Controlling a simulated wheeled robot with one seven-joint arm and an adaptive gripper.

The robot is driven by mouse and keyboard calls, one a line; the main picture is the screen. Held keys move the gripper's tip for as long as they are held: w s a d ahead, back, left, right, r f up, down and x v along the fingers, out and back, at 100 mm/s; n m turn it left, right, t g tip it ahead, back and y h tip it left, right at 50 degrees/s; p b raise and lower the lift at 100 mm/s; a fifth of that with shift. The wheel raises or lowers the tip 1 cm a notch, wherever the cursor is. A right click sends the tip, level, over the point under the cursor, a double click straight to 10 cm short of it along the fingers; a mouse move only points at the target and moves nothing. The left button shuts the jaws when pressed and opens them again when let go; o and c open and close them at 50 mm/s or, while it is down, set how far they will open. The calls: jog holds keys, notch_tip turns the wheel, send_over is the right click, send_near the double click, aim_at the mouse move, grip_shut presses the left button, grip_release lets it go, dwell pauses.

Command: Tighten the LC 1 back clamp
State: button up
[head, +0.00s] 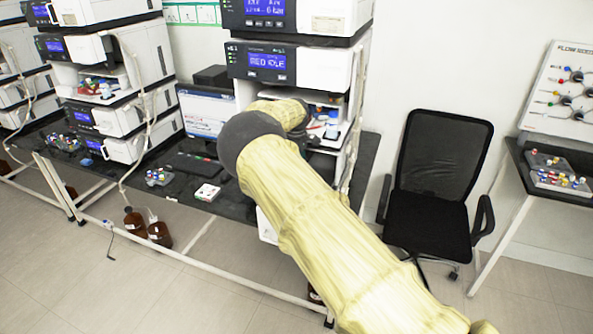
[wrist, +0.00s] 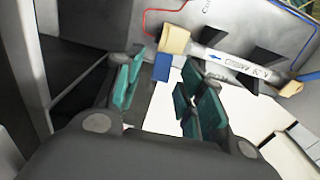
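A silver column (wrist: 238,64) with a blue arrow label lies slanted across the upper right of the wrist view. It has beige end fittings, one at its left end (wrist: 175,38) and one at its right end. Dark angled clamp pieces (wrist: 212,37) show around the column against a pale panel; I cannot tell which one is the back clamp or how tight it is. My gripper (wrist: 165,90) is open, with its teal finger pads apart and nothing between them. It is below and left of the column, not touching it. In the head view my arm hides the gripper and clamps.
A blue block (wrist: 162,68) is just beyond my fingers. Thin red and blue tubes run near the column. In the head view the instrument stack (head: 300,65) stands on a black bench (head: 368,160), with an office chair (head: 437,185) at its right.

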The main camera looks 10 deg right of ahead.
notch_tip(320, 180, up, 11)
jog(key=shift+r, duration=0.2)
dwell(0.3)
